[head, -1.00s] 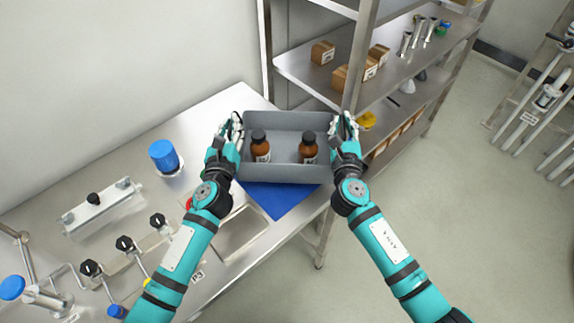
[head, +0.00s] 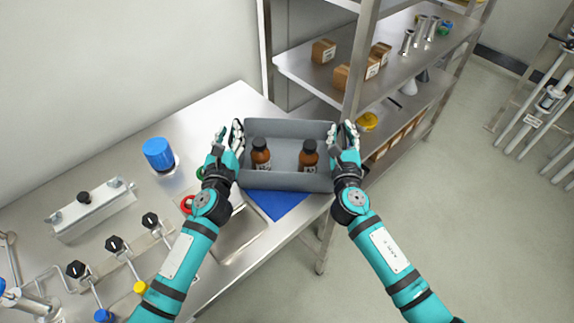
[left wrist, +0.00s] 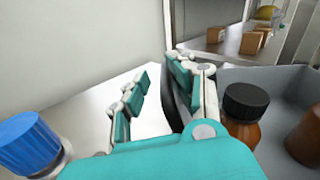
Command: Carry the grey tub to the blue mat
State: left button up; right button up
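The grey tub (head: 288,181) holds two brown bottles with black caps (head: 261,154) (head: 309,156). It appears to sit level over the blue mat (head: 278,203), whose front part shows below it; the contact underneath is hidden. My left gripper (head: 230,134) is at the tub's left wall with its fingers spread. In the left wrist view its fingers (left wrist: 165,95) stand on either side of the wall, with a gap on the outer side. My right gripper (head: 342,132) is at the right wall, its fingers also spread.
A steel bench (head: 190,133) carries a blue-capped fitting (head: 158,154) and several black-knobbed valves (head: 115,244) at left. A metal shelf unit (head: 315,75) with cardboard boxes stands close behind and right of the tub. Open floor (head: 460,230) lies at right.

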pick_arm(q)
jog(key=shift+s+d, duration=0.15)
jog(key=shift+d, duration=0.25)
pick_arm(e)
jog(key=shift+a+r, duration=0.1)
jog(key=shift+r, duration=0.1)
